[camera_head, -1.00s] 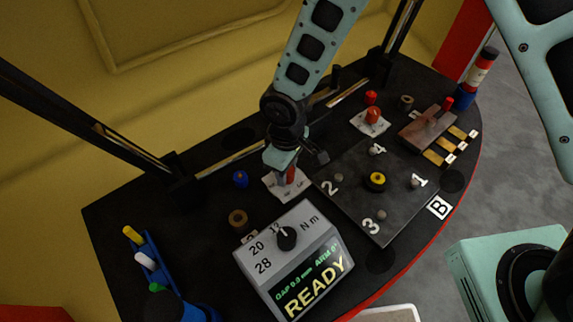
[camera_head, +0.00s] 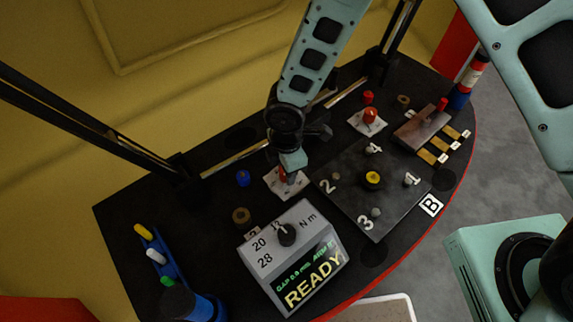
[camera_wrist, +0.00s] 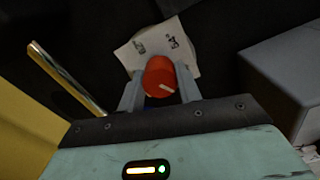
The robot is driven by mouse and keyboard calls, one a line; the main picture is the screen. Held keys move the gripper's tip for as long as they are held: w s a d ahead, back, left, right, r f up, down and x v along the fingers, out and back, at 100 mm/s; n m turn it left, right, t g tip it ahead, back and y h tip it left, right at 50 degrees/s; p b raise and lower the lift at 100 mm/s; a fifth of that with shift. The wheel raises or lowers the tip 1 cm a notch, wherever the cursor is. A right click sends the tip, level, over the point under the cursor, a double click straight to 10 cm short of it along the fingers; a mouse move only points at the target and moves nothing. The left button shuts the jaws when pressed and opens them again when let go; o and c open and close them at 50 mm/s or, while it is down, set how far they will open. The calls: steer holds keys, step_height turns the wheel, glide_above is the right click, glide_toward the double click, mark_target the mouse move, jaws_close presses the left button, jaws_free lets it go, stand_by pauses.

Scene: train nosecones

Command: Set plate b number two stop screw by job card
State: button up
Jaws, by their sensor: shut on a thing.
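Plate B (camera_head: 372,215) is a dark square plate with white numbers 1 to 4, a small screw by each and a yellow ring (camera_head: 373,177) in the middle. The number two stop screw (camera_head: 335,176) is at its left corner, apart from my gripper. My gripper (camera_head: 290,178) points down at a white card (camera_head: 297,190) left of that corner. In the wrist view its fingers (camera_wrist: 160,88) are shut on a red knob (camera_wrist: 159,75) with a pale mark, above the white card (camera_wrist: 130,55). The knob's underside is hidden.
A grey torque box (camera_head: 293,262) with a dial and a READY display stands in front. Another red knob (camera_head: 369,115) sits on a card behind the plate. A brown block (camera_head: 420,128) is at the right, a blue pen rack (camera_head: 165,262) at the left.

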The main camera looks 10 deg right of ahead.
steer(key=shift+n+p, duration=0.9)
steer(key=shift+n, duration=1.4)
steer(key=o, duration=1)
step_height(320, 180, up, 18)
steer(key=p, duration=0.1)
steer(key=shift+f, duration=0.25)
